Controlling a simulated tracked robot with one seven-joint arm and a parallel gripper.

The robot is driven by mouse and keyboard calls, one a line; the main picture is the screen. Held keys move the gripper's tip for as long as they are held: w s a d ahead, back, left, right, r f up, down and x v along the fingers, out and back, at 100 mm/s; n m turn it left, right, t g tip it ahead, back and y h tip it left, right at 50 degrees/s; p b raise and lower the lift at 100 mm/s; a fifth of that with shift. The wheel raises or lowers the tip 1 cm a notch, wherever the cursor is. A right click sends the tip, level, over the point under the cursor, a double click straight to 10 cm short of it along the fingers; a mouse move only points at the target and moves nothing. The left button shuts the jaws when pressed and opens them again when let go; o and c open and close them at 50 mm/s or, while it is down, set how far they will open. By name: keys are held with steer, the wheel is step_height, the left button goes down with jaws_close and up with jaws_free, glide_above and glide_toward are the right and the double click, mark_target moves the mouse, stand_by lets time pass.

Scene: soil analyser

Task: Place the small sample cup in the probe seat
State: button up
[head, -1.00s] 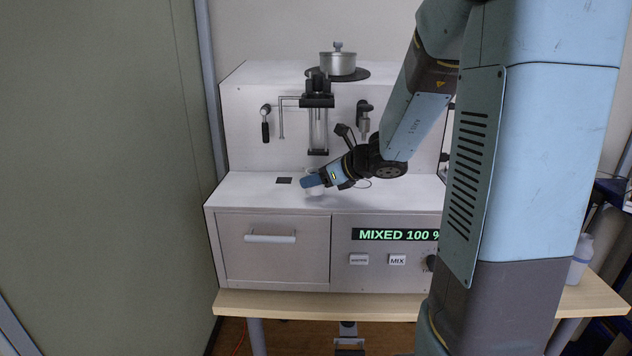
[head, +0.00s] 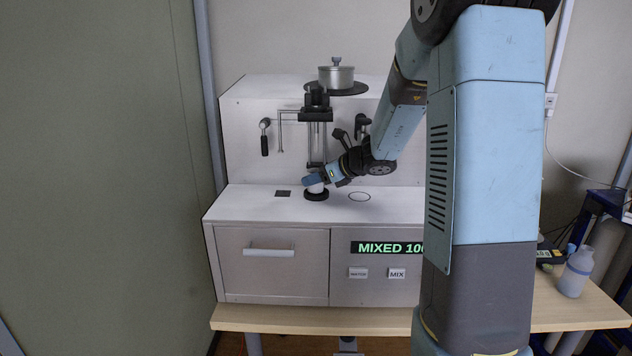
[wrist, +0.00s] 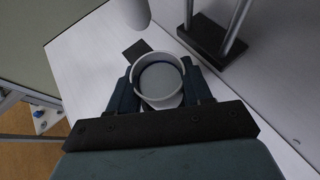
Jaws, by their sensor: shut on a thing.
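The small sample cup (head: 318,188) is white and round. My gripper (head: 313,181) is shut on it from above and the right. In the wrist view the cup (wrist: 161,77) shows upright and open at the top, with a finger on each side. The probe seat (head: 316,195), a dark ring on the white counter, shows right under the cup in the head view. I cannot tell whether the cup rests in it or hangs just above it. The seat is hidden behind the cup in the wrist view.
The probe column (head: 315,140) with its dark base stands just behind the cup. A dark square (head: 283,193) lies to the left and a thin ring mark (head: 359,196) to the right. A metal pot (head: 336,77) sits on top of the analyser.

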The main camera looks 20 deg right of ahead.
steer(key=shift+w+f, duration=0.15)
steer(key=shift+f, duration=0.45)
steer(key=o, duration=0.9)
steer(key=shift+f, duration=0.1)
